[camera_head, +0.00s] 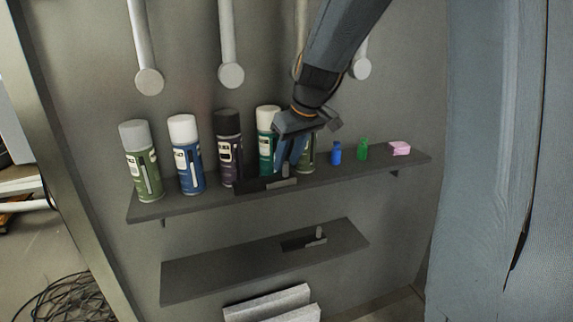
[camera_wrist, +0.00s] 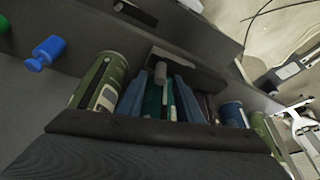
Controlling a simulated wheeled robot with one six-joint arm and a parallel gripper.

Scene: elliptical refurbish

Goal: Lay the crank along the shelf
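A dark flat crank (camera_head: 262,186) with a short grey peg lies at the front edge of the upper shelf (camera_head: 350,172), roughly lengthwise along it. In the wrist view the crank (camera_wrist: 197,70) shows beyond my fingertips with its peg (camera_wrist: 160,73) pointing up toward me. My gripper (camera_head: 290,165) is over the peg end of the crank. In the wrist view its two blue fingers (camera_wrist: 163,85) stand apart, with the peg seen in the gap. Whether a finger touches the peg is hard to tell.
Several spray cans (camera_head: 186,155) stand along the upper shelf, some right behind my gripper. A blue piece (camera_head: 336,153), a green piece (camera_head: 362,149) and a pink block (camera_head: 400,148) sit to the right. Another dark crank (camera_head: 303,243) lies on the lower shelf (camera_head: 215,275).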

